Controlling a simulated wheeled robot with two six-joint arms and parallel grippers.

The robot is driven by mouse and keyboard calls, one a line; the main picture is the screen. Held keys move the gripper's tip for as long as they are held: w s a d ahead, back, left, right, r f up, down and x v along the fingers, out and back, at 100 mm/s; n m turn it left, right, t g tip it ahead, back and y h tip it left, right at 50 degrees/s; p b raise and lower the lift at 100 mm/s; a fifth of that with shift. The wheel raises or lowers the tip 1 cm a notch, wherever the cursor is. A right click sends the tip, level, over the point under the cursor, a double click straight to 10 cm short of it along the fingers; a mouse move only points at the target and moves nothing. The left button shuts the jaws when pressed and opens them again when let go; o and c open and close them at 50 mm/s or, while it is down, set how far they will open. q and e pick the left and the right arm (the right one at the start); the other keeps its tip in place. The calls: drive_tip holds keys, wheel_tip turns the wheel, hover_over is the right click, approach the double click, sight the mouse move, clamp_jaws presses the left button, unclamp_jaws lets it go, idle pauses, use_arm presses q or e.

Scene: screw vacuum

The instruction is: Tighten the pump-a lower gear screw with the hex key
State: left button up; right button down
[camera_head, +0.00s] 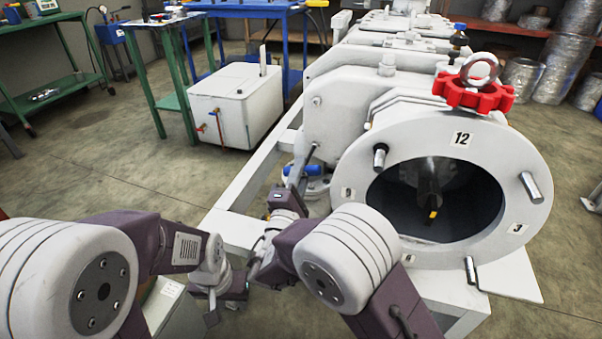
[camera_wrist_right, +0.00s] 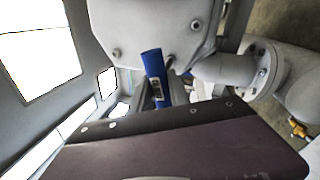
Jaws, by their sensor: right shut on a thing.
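My right gripper (camera_head: 295,183) is at the left side of the white pump housing (camera_head: 335,105). In the right wrist view it is shut on a blue piece with a pale label (camera_wrist_right: 155,72), which looks like the hex key's handle. The blue piece stands in front of a grey cover (camera_wrist_right: 150,25) with several bolt heads. I cannot tell which is the lower gear screw or whether the key touches it. A thin dark rod (camera_head: 305,163) shows by the right gripper in the head view. My left gripper (camera_head: 213,308) is low at the left, its jaws unclear.
The large round chamber opening (camera_head: 437,200) with numbered marks is right of my right arm, with a red knob (camera_head: 473,95) above. A white box (camera_head: 235,105) stands on the floor behind. A grey flanged pipe (camera_wrist_right: 235,70) is close at the right of the wrist view.

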drive_tip(key=shift+s+a, duration=0.1)
drive_tip(key=shift+s, duration=0.3)
drive_tip(key=v, duration=0.2)
drive_tip(key=b+v, duration=0.1)
drive_tip(key=v, duration=0.1)
drive_tip(key=shift+a+r, duration=0.1)
drive_tip(key=shift+r, duration=0.3)
drive_tip(key=shift+s, duration=0.1)
